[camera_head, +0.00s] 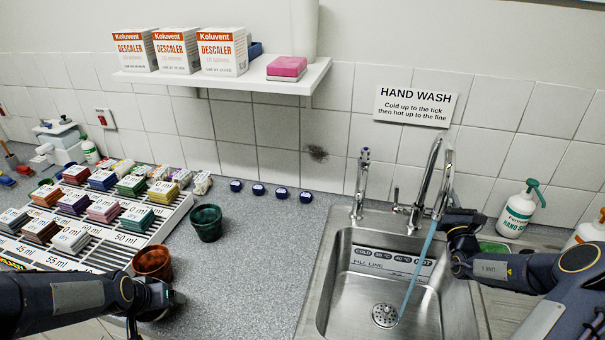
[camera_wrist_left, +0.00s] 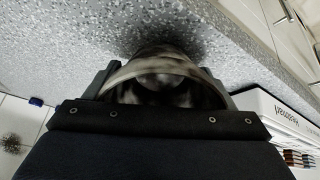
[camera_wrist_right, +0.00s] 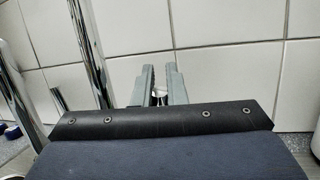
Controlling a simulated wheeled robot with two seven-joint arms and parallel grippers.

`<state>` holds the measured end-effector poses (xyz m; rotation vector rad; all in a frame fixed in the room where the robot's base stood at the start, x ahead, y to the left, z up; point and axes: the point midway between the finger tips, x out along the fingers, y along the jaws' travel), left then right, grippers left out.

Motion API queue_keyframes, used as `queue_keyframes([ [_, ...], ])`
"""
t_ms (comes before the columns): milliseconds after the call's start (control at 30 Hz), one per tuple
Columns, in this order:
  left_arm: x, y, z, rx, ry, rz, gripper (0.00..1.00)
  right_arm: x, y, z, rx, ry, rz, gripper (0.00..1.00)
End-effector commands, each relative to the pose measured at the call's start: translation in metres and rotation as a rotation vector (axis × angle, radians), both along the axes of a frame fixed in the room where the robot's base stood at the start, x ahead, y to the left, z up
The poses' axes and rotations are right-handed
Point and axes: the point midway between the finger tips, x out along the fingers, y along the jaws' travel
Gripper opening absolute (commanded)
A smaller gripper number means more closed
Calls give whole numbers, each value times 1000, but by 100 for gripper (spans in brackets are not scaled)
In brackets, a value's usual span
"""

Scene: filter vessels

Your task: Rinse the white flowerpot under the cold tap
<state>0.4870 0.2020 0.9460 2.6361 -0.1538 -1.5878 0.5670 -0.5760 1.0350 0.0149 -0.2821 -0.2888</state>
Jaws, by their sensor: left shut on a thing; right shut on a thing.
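My left gripper (camera_head: 165,298) is low at the left, beside a rust-red pot (camera_head: 152,263). In the left wrist view its fingers (camera_wrist_left: 160,85) are shut on a pot with a pale rim and a mottled grey-white inside (camera_wrist_left: 160,90). The head view mostly hides this held pot. My right gripper (camera_head: 447,222) is at the tap (camera_head: 428,185) over the sink; in the right wrist view its fingers (camera_wrist_right: 160,82) are shut on a small shiny metal part (camera_wrist_right: 159,96), apparently the tap lever. A bluish water stream (camera_head: 416,268) falls into the sink (camera_head: 345,275) by the drain.
A dark green pot (camera_head: 206,222) stands on the counter (camera_head: 255,265). A rack (camera_head: 175,215) of labelled colored blocks is at the left. The sink carries a temperature strip (camera_head: 390,261). A hand-wash sign (camera_head: 415,106) hangs above, and a soap bottle (camera_head: 517,212) stands right. The counter between pots and sink is clear.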

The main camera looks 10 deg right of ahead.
Motion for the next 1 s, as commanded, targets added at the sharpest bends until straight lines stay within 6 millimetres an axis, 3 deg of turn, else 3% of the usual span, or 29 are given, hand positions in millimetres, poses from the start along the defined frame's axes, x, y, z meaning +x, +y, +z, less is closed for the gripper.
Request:
queue_keyframes([
  [200, 0, 0, 0, 0, 0, 0, 53, 1, 0, 2, -1, -3, 0, 0],
  [233, 0, 0, 0, 0, 0, 0, 53, 1, 0, 2, -1, -3, 0, 14],
  [400, 0, 0, 0, 0, 0, 0, 53, 1, 0, 1, -1, -2, 0, 33],
  [767, 0, 0, 1, 0, 0, 0, 53, -6, 2, -2, 1, 1, 1, 33],
  [1000, 0, 0, 4, 0, 0, 0, 53, -47, 14, -14, 2, 5, -1, 33],
])
